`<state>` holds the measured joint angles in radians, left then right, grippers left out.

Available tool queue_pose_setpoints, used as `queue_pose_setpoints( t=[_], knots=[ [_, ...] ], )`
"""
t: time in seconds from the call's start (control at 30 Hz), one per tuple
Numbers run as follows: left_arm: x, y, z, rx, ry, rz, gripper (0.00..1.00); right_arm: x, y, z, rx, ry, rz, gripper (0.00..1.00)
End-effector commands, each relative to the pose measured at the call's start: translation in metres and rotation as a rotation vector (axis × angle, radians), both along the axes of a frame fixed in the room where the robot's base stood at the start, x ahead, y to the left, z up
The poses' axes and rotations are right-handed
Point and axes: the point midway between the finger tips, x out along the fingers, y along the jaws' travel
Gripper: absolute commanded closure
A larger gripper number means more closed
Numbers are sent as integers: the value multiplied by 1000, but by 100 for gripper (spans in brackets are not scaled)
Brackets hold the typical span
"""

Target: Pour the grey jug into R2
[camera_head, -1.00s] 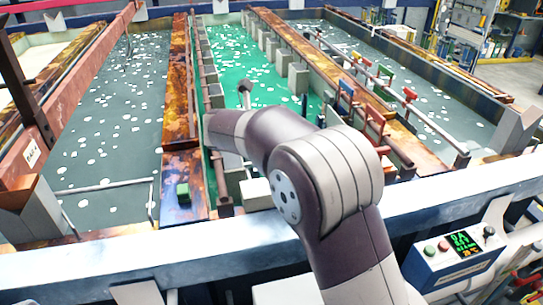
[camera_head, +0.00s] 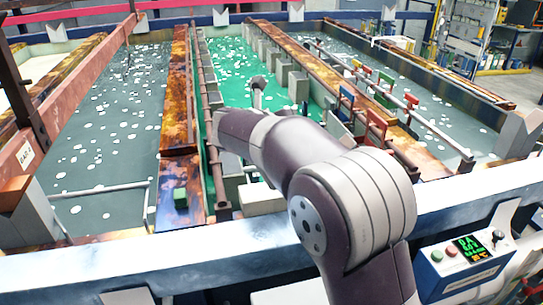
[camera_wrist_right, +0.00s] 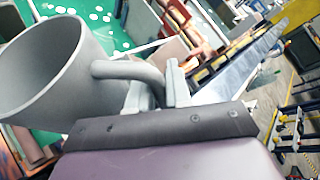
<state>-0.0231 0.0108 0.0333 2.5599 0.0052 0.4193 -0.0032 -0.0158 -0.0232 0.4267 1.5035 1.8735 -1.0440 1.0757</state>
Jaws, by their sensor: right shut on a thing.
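The grey jug (camera_wrist_right: 45,75) fills the left of the right wrist view, with its wide mouth toward the upper left. Its inside looks plain grey, and I cannot tell whether it holds liquid. My right gripper (camera_wrist_right: 152,88) is shut on the jug's handle (camera_wrist_right: 128,70). In the head view my right arm reaches over the front of the middle tank with green liquid (camera_head: 232,60); the jug and gripper are hidden there behind the arm. No readable R2 label shows, so I cannot tell which tank it is. My left gripper is in neither view.
Grey-liquid tanks lie left (camera_head: 105,110) and right (camera_head: 400,85) of the green one. Rusty walls (camera_head: 181,100) and a row of pale blocks (camera_head: 298,85) run lengthwise. A green block (camera_head: 180,198) sits on the left wall. A control box (camera_head: 465,255) stands front right.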

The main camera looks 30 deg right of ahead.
Motion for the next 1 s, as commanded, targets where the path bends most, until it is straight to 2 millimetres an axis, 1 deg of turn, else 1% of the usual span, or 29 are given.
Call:
queue_pose_setpoints(
  t=[0.03,0.7,0.8,1.0],
  knots=[
    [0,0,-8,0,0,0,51,0,0,-5,7,-14,0,100],
    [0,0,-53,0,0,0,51,-3,-2,-17,110,-186,1,100],
    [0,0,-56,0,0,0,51,-3,-2,-17,120,-203,0,100],
    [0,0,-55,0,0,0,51,-3,-2,-15,124,-209,1,100]
  ],
)
